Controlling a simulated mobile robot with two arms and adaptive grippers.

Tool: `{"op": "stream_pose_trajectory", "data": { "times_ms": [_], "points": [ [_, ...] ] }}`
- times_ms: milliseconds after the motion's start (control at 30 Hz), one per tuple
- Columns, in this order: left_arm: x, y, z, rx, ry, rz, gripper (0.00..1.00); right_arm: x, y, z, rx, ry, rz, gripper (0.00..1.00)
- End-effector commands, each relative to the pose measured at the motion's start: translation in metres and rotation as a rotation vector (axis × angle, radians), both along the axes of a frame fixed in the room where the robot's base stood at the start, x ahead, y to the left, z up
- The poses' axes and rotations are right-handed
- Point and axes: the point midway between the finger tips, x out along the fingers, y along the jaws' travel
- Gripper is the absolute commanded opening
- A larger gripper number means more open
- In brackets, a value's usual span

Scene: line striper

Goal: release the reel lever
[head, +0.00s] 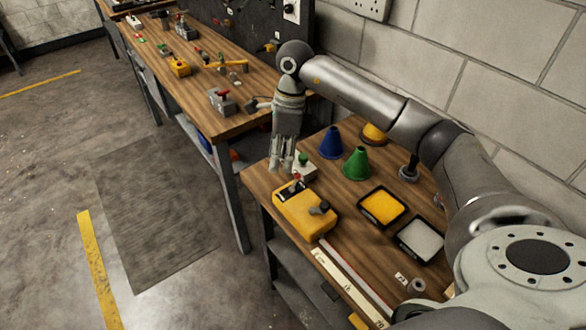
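A yellow box (303,212) lies on the near wooden bench. On top it has a black panel (291,191) with a red-knobbed lever (297,178) at its far end, and a black knob (320,207) nearer me. I cannot tell for certain which of these is the reel lever. My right gripper (282,168) points down just above the far end of the yellow box, close to the red knob. Its fingers show a small gap with nothing between them. Contact with the lever is not visible. My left gripper is out of view.
A small grey box with a green button (303,160) stands just right of the gripper. Blue (331,143) and green (357,163) cones, a yellow tray (382,207) and a grey tray (420,239) stand further right. A second bench (205,100) holds several devices.

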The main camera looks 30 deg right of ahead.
Motion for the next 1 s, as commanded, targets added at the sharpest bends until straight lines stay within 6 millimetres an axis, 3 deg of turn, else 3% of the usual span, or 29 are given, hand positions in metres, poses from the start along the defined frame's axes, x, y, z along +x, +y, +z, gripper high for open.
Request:
{"op": "stream_pose_trajectory", "data": {
  "times_ms": [33,100,267,467,800,1000],
  "points": [
    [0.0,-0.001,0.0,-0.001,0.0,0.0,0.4,-0.001,-0.018,0.008,-0.058,0.006,-0.005,0.37],
    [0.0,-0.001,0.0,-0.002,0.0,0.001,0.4,-0.003,-0.034,0.014,-0.116,0.018,-0.009,0.37],
    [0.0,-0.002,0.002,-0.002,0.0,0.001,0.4,-0.006,-0.047,0.016,-0.165,0.033,-0.015,0.37],
    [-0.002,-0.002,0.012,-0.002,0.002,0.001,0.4,-0.009,-0.046,-0.008,-0.163,0.036,-0.013,0.37],
    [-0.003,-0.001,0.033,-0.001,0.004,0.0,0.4,-0.011,-0.043,-0.069,-0.16,0.034,-0.012,0.37],
    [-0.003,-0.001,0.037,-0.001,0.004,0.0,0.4,-0.011,-0.043,-0.086,-0.159,0.03,-0.014,0.37]
  ]
}}
